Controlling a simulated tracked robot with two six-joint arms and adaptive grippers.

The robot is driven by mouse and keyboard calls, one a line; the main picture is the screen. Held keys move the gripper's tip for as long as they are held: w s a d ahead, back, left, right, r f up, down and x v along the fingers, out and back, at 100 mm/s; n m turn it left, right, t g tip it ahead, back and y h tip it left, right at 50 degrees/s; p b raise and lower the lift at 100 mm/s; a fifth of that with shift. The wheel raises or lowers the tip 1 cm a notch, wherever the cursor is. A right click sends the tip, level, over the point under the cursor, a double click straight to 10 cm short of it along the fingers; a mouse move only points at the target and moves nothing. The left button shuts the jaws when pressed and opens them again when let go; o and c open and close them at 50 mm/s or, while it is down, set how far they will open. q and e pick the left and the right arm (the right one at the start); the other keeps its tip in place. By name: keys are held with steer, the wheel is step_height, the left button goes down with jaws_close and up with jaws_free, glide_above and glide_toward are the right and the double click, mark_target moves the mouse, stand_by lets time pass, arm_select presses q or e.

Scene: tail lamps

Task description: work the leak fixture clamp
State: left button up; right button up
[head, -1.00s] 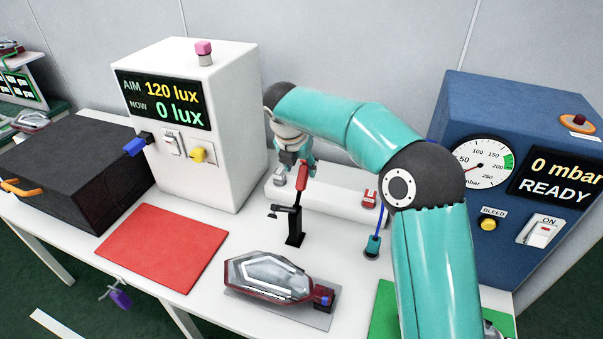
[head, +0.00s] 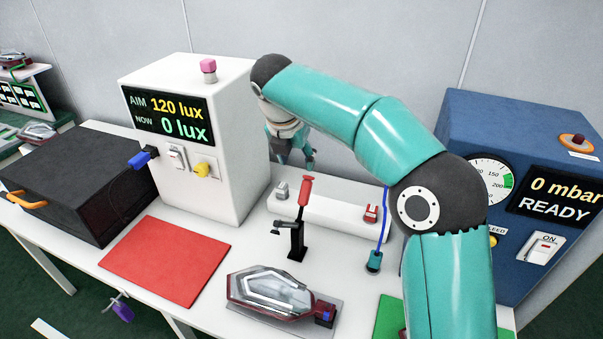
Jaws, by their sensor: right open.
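The leak fixture clamp is a black toggle clamp (head: 297,240) with a red handle (head: 305,190) standing upright. It stands on the white table behind a tail lamp (head: 272,292). The lamp has a clear and dark red lens and lies on a grey plate (head: 318,324). My right gripper (head: 297,163) is behind and above the red handle, apart from it, with its fingers open and empty. My right arm hides part of the blue tester. My left gripper is not in view.
A white lux box (head: 228,150) stands at the left, a black case (head: 75,175) beyond it. A blue pressure tester (head: 470,115) stands right, reading 0 mbar READY. A white bar (head: 340,212) lies behind the clamp. A red mat (head: 165,262) and a green mat (head: 388,318) lie in front.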

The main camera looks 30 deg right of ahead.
mark_target(305, 188)
steer(key=x, duration=1.5)
steer(key=shift+w+d+f, duration=0.1)
steer(key=shift+d+f, duration=0.05)
steer(key=shift+f, duration=0.1)
jaws_close()
